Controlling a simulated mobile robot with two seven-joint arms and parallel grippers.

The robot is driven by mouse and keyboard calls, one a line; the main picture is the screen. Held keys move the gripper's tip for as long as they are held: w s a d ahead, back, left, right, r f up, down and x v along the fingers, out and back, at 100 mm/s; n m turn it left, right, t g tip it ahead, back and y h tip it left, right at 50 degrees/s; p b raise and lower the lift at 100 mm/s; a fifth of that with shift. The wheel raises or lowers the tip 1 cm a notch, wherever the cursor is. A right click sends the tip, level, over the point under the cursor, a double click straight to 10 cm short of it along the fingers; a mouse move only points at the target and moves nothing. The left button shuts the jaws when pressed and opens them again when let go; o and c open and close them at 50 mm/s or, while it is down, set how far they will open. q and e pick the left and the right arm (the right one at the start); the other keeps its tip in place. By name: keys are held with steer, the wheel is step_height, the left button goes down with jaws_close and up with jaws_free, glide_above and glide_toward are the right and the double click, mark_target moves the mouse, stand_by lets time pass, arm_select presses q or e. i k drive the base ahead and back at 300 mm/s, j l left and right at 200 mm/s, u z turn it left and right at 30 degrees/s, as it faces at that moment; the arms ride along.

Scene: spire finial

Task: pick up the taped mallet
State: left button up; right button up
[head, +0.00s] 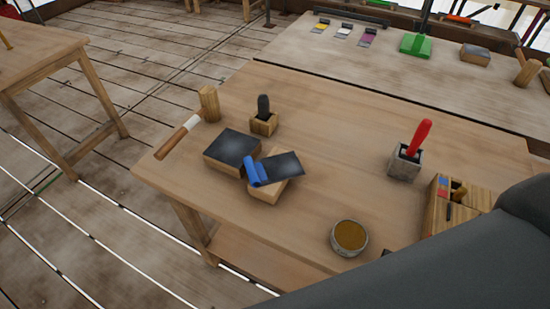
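The taped mallet (192,122) lies at the left edge of the near wooden table (320,110). Its pale wooden head (210,103) points to the back. A white band wraps the handle near the head, and the brown handle end (170,145) points to the front left, close to the table's edge. Nothing touches the mallet. Neither of my grippers shows. A large dark grey part of my own arm fills the lower right corner and hides part of the table there.
Near the mallet are a wooden holder with a dark-handled tool (263,117), a dark-topped block (232,149) and a blue-handled tool on another block (273,172). Farther right are a round tin (349,237), a red-handled tool in a grey pot (407,158) and a wooden box (448,205).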

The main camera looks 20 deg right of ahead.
mark_target(211, 109)
steer(key=i+j+z, duration=0.15)
steer(key=j, duration=0.7)
steer(key=i+j+z, duration=0.15)
steer(key=j, duration=0.7)
steer(key=i+j+z, duration=0.2)
steer(key=j, duration=0.7)
steer(key=i+j+z, duration=0.15)
steer(key=j, duration=0.75)
